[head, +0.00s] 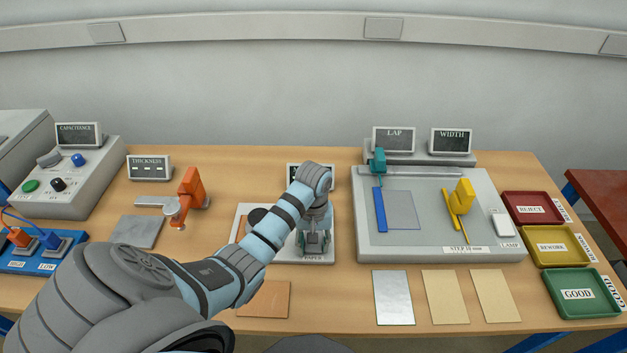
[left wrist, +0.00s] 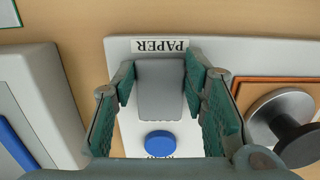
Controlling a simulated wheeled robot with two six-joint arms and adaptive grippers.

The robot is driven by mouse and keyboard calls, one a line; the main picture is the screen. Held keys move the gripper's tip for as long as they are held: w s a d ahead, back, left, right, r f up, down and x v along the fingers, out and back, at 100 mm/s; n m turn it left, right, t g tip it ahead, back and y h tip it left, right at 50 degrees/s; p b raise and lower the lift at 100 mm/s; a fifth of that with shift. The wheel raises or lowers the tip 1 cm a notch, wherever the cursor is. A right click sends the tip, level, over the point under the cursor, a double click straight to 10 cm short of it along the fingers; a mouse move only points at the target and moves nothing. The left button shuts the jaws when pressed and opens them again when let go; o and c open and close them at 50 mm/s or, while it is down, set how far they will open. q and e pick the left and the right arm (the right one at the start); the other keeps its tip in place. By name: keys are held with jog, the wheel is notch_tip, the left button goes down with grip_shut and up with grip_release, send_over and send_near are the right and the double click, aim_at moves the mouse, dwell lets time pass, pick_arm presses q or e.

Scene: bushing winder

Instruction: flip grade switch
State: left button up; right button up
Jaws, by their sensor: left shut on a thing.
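The grade switch, a grey rocker (left wrist: 160,88), stands on a white plate (left wrist: 218,52) beside an upside-down PAPER label (left wrist: 160,46) in the left wrist view. My left gripper (head: 314,241) reaches down over this plate in the head view, just behind the PAPER label. Its two teal fingers stand on either side of the grey switch and are shut on it. A second label past the blue button is mostly hidden by my gripper. In the head view the arm and gripper hide the switch. My right gripper is not in view.
A blue button (left wrist: 160,143) lies close to the switch. A knob (left wrist: 285,122) stands to the right in the wrist view. The lap-and-width board (head: 430,238) lies right of my gripper. Flat sheets (head: 393,297) lie in front, with coloured trays (head: 583,293) at far right.

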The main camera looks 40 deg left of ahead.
pick_arm(q)
jog(key=shift+w+a+r+g+h, duration=0.1)
jog(key=shift+w+a+g+h, duration=0.1)
jog(key=shift+g+h, duration=0.3)
jog(key=shift+w+a+r+g+h, duration=0.15)
jog(key=shift+g+h, duration=0.15)
jog(key=shift+g, duration=0.3)
jog(key=shift+d, duration=0.15)
jog(key=o, duration=1.2)
jog(key=shift+c, duration=0.2)
jog(key=shift+f, duration=0.1)
